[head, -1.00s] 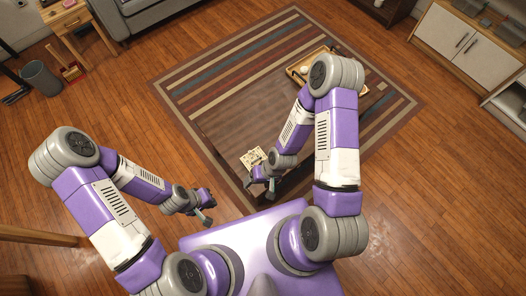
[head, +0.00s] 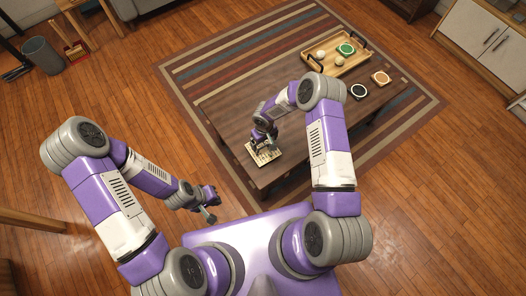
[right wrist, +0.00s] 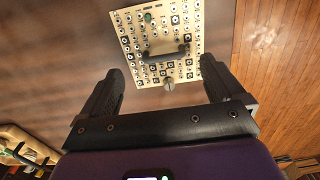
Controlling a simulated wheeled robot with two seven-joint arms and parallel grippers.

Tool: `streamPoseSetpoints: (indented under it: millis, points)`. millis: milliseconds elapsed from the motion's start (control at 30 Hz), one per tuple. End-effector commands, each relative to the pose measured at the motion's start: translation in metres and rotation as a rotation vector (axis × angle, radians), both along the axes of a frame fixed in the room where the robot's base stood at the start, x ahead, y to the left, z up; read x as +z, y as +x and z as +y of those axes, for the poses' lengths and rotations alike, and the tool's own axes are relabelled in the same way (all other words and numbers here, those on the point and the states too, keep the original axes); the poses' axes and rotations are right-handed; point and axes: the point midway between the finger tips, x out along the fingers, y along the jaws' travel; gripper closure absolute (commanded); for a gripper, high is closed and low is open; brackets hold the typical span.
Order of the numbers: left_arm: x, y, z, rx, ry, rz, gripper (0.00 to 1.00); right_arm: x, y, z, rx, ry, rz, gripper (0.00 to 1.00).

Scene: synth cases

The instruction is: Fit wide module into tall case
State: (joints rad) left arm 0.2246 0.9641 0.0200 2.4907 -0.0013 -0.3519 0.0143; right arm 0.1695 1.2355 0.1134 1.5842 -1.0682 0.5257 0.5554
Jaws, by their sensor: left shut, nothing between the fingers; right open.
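A cream panel with rows of jacks, knobs and a black handle lies flat on the dark wooden table, in the head view (head: 263,154) and the right wrist view (right wrist: 147,18). It looks like the module, but I cannot tell whether it is the wide one. My right gripper (head: 263,137) is over the panel, and the right wrist view shows its fingers (right wrist: 162,68) spread and empty, with the panel beyond them. My left gripper (head: 210,203) is shut and empty, off the table's near left side. I cannot make out a tall case.
The table (head: 230,109) stands on a striped rug. A wooden tray (head: 329,73) with black handles is at its far end, holding two pale round things and a green item (head: 346,49). A black item (head: 359,91) and an orange item (head: 381,78) lie nearby.

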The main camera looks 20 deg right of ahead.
Motion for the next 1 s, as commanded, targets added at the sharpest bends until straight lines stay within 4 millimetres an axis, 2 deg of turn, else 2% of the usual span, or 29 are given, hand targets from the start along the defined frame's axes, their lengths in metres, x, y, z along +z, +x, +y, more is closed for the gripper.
streamPoseSetpoints:
  millis: [33,200,533,1000]
  points:
    - [-0.007,0.000,0.000,0.000,0.000,0.000,1.00,-0.012,-0.001,0.003,-0.001,0.002,0.002,0.04]
    - [-0.016,0.000,0.000,0.000,0.000,0.000,1.00,-0.036,-0.002,0.005,-0.002,0.001,0.003,0.04]
    - [-0.017,0.000,0.000,0.000,0.000,0.000,1.00,-0.041,-0.001,0.005,-0.001,0.002,0.001,0.04]
    - [-0.017,0.000,0.000,0.000,0.000,0.000,1.00,-0.041,-0.001,0.005,-0.001,0.002,0.001,0.75]
